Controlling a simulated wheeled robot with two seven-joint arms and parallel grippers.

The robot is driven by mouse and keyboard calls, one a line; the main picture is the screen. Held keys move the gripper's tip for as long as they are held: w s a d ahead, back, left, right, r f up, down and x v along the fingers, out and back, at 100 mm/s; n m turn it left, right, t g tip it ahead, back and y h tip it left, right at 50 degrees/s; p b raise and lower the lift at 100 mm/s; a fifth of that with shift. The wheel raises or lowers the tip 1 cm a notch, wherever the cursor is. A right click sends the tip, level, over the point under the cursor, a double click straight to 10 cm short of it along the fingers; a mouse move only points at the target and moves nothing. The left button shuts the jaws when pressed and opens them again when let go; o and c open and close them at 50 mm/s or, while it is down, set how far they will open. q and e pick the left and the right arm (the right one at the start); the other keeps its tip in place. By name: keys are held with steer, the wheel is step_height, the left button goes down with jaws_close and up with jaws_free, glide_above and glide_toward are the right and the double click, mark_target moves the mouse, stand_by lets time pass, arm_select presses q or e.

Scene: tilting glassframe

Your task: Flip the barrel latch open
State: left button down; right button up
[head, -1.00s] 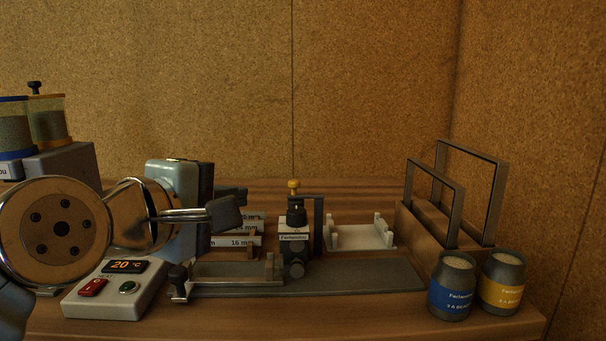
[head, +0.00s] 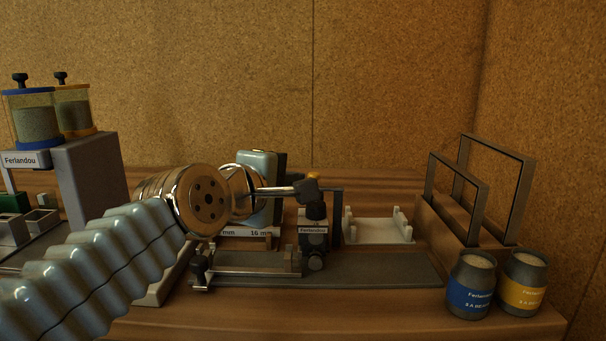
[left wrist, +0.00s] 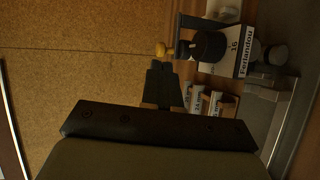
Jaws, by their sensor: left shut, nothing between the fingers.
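A small stand (head: 312,240) with a "Ferlandou" label stands at the middle of the bench and carries a dark round barrel (head: 316,212). A yellow knob (head: 313,176) shows just above the barrel. In the left wrist view, the yellow knob (left wrist: 161,49) lies just beyond my fingertips and the dark barrel (left wrist: 208,46) is to their right. My left gripper (head: 305,189) is shut and empty, with its dark fingertips close to the knob. I cannot tell whether they touch it. The fingers partly cover the knob's lower part. My right gripper is not in view.
A grey base plate (head: 390,272) runs under the stand. A white cradle (head: 378,229) is right of it. Two upright frames (head: 504,190) and two jars (head: 471,285) stand at the right. Hoppers (head: 36,120) stand at the left. A cork wall closes the back.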

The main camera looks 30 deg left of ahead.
arm_select(q)
steer(key=shift+p+x, duration=0.3)
steer(key=shift+x, duration=1.8)
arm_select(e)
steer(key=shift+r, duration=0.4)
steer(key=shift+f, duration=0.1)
